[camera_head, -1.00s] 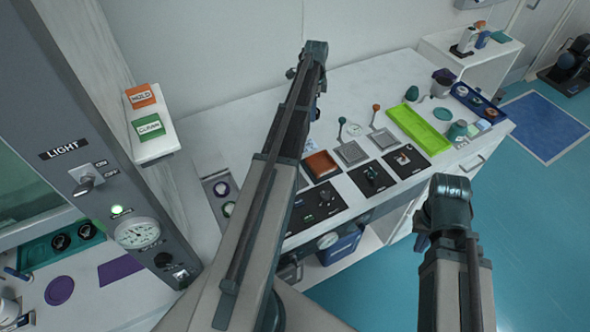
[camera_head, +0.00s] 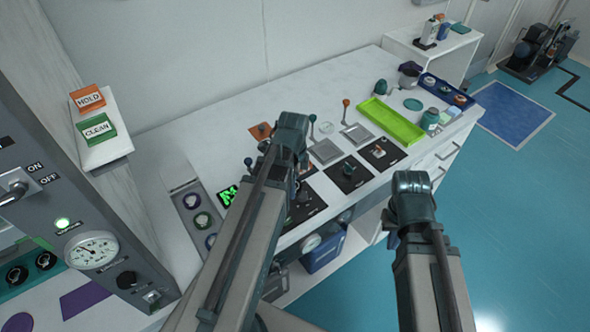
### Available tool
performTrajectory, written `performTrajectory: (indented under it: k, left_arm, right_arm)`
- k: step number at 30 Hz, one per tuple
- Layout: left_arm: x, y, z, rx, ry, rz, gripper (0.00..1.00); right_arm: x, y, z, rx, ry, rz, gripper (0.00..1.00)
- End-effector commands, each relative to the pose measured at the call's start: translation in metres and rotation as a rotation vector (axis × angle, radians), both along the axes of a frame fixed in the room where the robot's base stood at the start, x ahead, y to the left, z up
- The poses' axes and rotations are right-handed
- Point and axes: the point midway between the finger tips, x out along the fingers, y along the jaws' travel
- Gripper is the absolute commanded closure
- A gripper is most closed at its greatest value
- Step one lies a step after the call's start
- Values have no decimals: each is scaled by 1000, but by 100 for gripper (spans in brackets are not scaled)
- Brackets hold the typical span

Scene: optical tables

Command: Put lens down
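My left arm reaches over the table, and its end (camera_head: 285,150) is in front of the black panels. Its fingers are hidden behind the wrist. My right arm's end (camera_head: 408,212) is in front of the table's front edge, over the floor. Its fingers are not clear, and I see nothing held in it. I cannot make out a lens for certain. A grey holder (camera_head: 183,190) on the table's left part carries round pieces with a purple, a green and a blue ring, which may be lenses.
The white table (camera_head: 235,105) holds a lime-green tray (camera_head: 391,121), black panels (camera_head: 350,173), grey plates with levers (camera_head: 325,151) and a blue tray (camera_head: 446,91). A console with a gauge (camera_head: 92,250) stands at left. The table's back left is bare.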

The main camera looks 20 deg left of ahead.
Motion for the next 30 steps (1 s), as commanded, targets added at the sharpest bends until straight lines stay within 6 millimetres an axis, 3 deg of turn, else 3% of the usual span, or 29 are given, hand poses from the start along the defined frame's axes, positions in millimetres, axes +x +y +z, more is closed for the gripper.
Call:
performTrajectory:
  k: [1,5,13,17,30]
  left_arm:
    - [-11,-5,-3,0,0,-9,99]
    - [-17,-9,-3,0,0,-18,99]
    - [-5,-5,-4,0,0,-17,99]
    - [17,4,-6,0,0,-16,99]
    - [113,46,-16,0,0,-16,99]
  right_arm:
    - [0,0,-3,0,0,0,100]
    - [0,0,-3,0,0,0,100]
    - [0,0,-4,0,0,0,100]
    - [0,0,-7,0,0,0,100]
    - [0,0,-16,0,0,0,100]
